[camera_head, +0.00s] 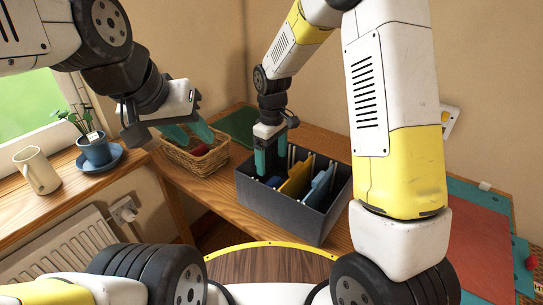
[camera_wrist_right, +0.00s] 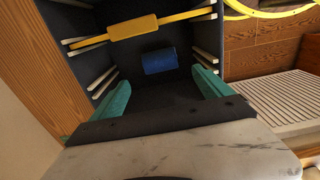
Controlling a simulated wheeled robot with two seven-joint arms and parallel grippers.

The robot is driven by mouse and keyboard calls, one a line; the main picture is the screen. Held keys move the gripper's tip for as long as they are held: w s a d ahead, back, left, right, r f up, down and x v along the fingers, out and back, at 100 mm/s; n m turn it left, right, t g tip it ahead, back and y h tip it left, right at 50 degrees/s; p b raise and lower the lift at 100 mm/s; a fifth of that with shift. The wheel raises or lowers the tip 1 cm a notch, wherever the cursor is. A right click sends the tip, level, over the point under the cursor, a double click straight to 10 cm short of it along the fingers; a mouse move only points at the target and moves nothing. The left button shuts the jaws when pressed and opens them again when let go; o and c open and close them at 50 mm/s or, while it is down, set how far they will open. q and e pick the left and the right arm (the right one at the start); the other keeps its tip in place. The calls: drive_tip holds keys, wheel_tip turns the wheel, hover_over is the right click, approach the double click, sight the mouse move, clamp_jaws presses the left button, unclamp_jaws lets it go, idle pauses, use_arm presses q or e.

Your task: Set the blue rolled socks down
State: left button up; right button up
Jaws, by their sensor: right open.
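The blue rolled socks (camera_wrist_right: 160,62) lie in a compartment of the dark grey box (camera_head: 283,216), seen in the right wrist view. They lie just beyond my right fingertips, apart from both fingers. My right gripper (camera_head: 270,165) points down into the left part of the box in the head view. Its teal fingers are spread with nothing between them; in the right wrist view they stand at either side (camera_wrist_right: 161,80). My left gripper (camera_head: 189,133) is over the wicker basket (camera_head: 207,165), fingers apart. A red roll (camera_head: 200,150) lies in the basket.
A yellow divider (camera_head: 296,178) and a blue one (camera_head: 318,188) stand in the box beside my right gripper. Pale slotted rails line its walls. A plant in a blue pot (camera_head: 95,149) and a cream jug (camera_head: 37,171) stand on the left sill. A red mat (camera_head: 480,250) lies at right.

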drive_tip(key=s+d+r+m+t+y, duration=0.1)
drive_tip(key=s+d+r+m, duration=0.2)
drive_tip(key=r, duration=0.4)
drive_tip(key=s+d+r+m+t, duration=0.1)
drive_tip(key=s+d+r, duration=0.25)
drive_tip(key=r, duration=0.35)
drive_tip(key=s+d+r+m+t, duration=0.2)
drive_tip(key=s+d+r+m, duration=0.1)
drive_tip(key=s, duration=0.4)
drive_tip(key=s+d+r+m+t+y, duration=0.1)
drive_tip(key=s+d+r+m+t, duration=0.1)
drive_tip(key=s, duration=0.5)
wheel_tip(320, 180, up, 2)
drive_tip(key=shift+d+r+m, duration=0.15)
drive_tip(key=shift+d+m, duration=0.45)
drive_tip(key=shift+d, duration=0.4)
